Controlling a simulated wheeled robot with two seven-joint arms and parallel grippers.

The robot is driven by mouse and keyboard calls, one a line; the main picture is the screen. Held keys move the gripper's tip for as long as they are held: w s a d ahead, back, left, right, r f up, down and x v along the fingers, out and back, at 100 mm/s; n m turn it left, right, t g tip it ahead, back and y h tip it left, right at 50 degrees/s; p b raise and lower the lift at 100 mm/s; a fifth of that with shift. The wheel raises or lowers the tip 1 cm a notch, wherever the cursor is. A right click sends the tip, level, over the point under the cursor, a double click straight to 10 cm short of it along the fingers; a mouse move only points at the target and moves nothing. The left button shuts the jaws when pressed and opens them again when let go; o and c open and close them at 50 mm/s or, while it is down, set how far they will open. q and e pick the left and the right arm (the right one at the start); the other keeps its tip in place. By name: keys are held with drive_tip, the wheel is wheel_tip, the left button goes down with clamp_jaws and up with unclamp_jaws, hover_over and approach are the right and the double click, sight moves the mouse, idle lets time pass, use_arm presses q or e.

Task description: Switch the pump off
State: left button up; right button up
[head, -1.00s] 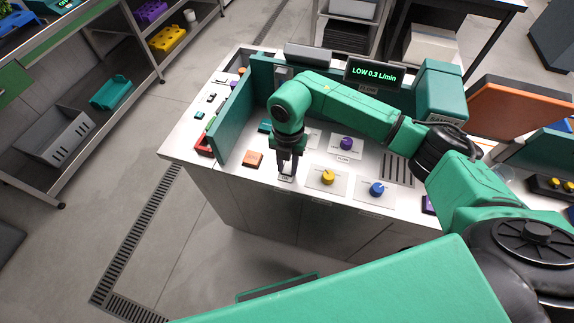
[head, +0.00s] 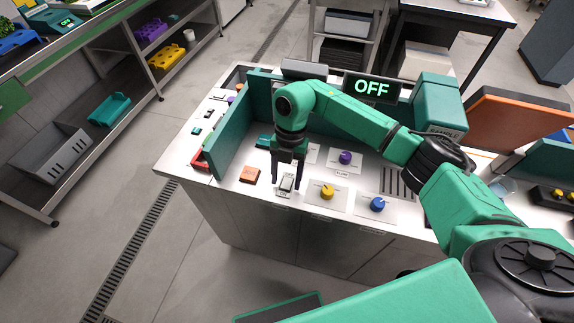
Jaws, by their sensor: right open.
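The pump switch (head: 287,184), a small light rocker on a plate, sits near the front edge of the white bench top, between an orange block and a yellow knob. The display (head: 371,88) at the back of the bench reads OFF in light green letters. My right gripper (head: 287,188) points down over the switch with its dark fingers apart, one on either side of it. Nothing is held between them. I cannot tell whether a finger touches the switch. My left gripper is not in view.
The orange block (head: 249,175) lies left of the switch. A yellow knob (head: 327,192), a blue knob (head: 377,203) and a purple knob (head: 345,157) stand to the right. A green panel (head: 230,135) rises at the left. A grated drain (head: 397,184) lies further right.

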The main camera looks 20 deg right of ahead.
drive_tip(key=b+v, duration=0.2)
drive_tip(key=v, duration=1.2)
drive_tip(key=shift+r, duration=0.2)
